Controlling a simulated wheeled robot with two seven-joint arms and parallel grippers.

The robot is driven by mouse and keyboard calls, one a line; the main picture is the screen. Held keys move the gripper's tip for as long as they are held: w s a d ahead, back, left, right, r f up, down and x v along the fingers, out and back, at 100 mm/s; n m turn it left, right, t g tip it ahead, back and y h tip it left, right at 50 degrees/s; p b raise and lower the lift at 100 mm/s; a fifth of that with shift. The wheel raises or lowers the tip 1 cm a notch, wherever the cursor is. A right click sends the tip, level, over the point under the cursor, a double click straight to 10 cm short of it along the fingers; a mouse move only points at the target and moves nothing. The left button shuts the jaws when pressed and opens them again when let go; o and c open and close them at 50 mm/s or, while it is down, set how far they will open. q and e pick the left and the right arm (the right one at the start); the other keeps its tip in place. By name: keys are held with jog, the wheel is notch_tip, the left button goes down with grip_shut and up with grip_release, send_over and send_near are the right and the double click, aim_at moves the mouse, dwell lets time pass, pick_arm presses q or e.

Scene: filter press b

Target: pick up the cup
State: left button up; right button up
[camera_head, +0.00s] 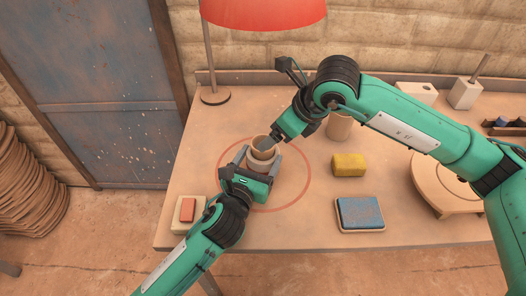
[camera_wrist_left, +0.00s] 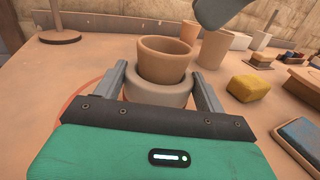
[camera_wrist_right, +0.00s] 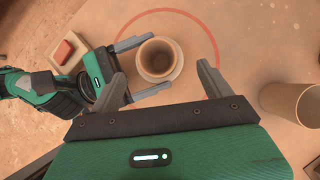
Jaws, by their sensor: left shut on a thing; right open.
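A brown tapered cup (camera_head: 263,142) stands upright in or on a paler round body (camera_wrist_left: 160,93); the join is partly hidden. In the left wrist view, the cup (camera_wrist_left: 166,57) rises above this body. My left gripper (camera_head: 259,158) has its fingers on either side of the pale body and is shut on it. My right gripper (camera_wrist_right: 163,82) is open above the cup, and its fingers are spread wide around the cup's outline in the right wrist view. The cup's dark opening (camera_wrist_right: 158,57) faces that camera. Whether the right fingers touch anything cannot be told.
A taller tan cylinder (camera_head: 340,125) stands right of the cup. A yellow block (camera_head: 349,164), a blue-topped pad (camera_head: 360,213) and a round board (camera_head: 440,188) lie to the right. A red-topped block (camera_head: 187,210) sits at front left. A red lamp (camera_head: 262,14) stands behind.

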jog(key=x, duration=0.5)
jog(key=shift+s+a, duration=0.1)
jog(key=shift+s, duration=0.05)
jog(key=shift+r, duration=0.1)
jog(key=c, duration=1.3)
notch_tip(320, 180, up, 7)
jog(key=s+d, duration=0.3)
jog(key=d, duration=0.2)
jog(key=s+d, duration=0.3)
jog(key=d, duration=0.2)
jog(key=s+d, duration=0.4)
jog(key=d, duration=0.1)
pick_arm(q)
jog(key=o, duration=1.3)
jog(key=shift+s, duration=0.1)
